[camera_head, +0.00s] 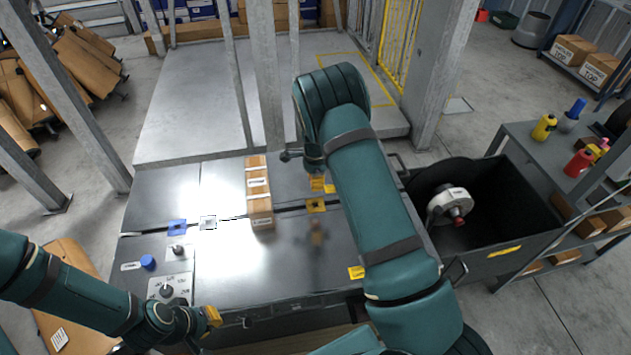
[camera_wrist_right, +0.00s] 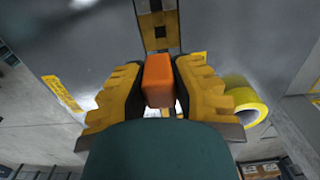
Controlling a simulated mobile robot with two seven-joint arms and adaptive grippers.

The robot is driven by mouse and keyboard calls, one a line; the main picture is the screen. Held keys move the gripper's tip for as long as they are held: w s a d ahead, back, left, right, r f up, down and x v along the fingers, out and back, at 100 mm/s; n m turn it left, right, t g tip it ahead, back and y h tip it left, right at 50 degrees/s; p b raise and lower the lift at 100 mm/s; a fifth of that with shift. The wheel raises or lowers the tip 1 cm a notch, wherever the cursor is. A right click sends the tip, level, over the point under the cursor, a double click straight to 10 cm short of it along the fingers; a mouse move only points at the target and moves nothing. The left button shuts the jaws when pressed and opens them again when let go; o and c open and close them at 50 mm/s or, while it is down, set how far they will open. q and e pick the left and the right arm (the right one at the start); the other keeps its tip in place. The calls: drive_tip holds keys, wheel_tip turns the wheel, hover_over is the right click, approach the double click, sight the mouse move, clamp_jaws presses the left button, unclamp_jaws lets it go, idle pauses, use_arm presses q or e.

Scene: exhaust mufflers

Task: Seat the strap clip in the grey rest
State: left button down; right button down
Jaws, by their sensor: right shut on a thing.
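My right gripper (camera_head: 318,184) is over the right half of the dark bench, below the large teal arm. In the right wrist view the right gripper (camera_wrist_right: 158,82) is shut on an orange block (camera_wrist_right: 158,78), which looks like the strap clip. A pale grey square holder (camera_head: 208,222) with a dark centre lies left of the cardboard boxes and looks like the grey rest. It is well left of the right gripper. My left gripper (camera_head: 212,316) is at the bench's front edge, its opening too small to tell.
A blue square holder (camera_head: 177,226) and a yellow one (camera_head: 316,205) lie on the bench. Cardboard boxes (camera_head: 259,193) stand between the right gripper and the grey holder. A control panel (camera_head: 170,288) is front left, a black bin (camera_head: 505,205) right. The bench's front middle is clear.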

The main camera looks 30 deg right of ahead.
drive_tip(key=s+a+r+n, duration=0.4)
drive_tip(key=s+n, duration=0.4)
drive_tip(key=n, duration=0.2)
drive_tip(key=s+a+r+n, duration=0.5)
drive_tip(key=s+a+n, duration=0.2)
drive_tip(key=n, duration=0.3)
drive_tip(key=shift+s+a+n, duration=0.25)
drive_tip(key=shift+s+n, duration=0.15)
drive_tip(key=shift+s, duration=0.45)
drive_tip(key=shift+a, duration=0.15)
